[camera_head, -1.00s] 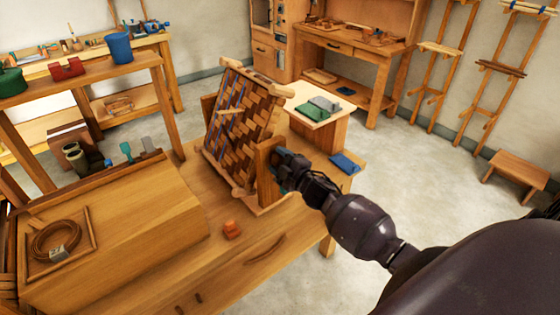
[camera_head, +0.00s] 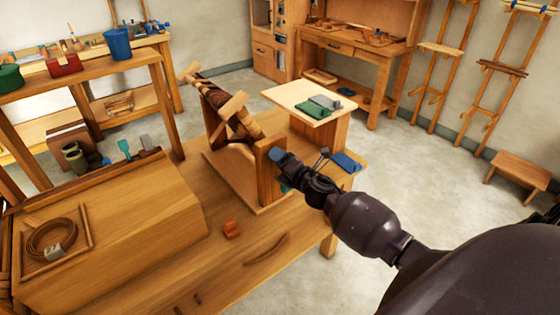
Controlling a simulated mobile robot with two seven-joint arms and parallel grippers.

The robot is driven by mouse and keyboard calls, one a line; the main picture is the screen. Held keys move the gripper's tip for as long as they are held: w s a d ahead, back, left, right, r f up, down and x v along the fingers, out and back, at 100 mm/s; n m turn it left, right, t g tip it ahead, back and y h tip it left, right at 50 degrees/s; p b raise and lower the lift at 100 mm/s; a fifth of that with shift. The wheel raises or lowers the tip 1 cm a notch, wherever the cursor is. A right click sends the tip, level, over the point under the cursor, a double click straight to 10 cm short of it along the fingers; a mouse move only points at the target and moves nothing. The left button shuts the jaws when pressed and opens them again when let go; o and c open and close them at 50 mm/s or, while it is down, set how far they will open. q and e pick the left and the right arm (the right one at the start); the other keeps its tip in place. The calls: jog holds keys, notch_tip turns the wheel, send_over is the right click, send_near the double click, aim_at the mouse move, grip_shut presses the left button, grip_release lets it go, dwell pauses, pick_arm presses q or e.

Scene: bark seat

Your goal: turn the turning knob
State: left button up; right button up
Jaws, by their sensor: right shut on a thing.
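A wooden stand (camera_head: 268,178) rests on the workbench in the middle of the view. Its woven seat frame (camera_head: 228,108) is tilted and seen nearly edge-on, with one end raised toward the back left. My right gripper (camera_head: 283,169) comes in from the right and is shut at the right side of the stand's near upright. The turning knob is hidden between its fingers, so I cannot make out its shape. My left gripper is not in view.
A side table (camera_head: 290,94) with green and grey cloths stands behind the stand. A blue cloth (camera_head: 346,162) lies near my right wrist.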

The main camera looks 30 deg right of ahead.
jog(key=n, duration=0.6)
jog(key=shift+d+f+n+b, duration=0.1)
jog(key=shift+f+n+b, duration=0.05)
jog(key=shift+n+b, duration=0.15)
jog(key=n, duration=0.5)
jog(key=shift+d+f+n, duration=0.1)
jog(key=shift+d+n, duration=0.05)
jog(key=shift+n, duration=0.25)
jog(key=o, duration=0.9)
jog(key=s, duration=0.7)
jog(key=s+d, duration=0.1)
jog(key=s, duration=0.2)
jog(key=shift+s, duration=0.4)
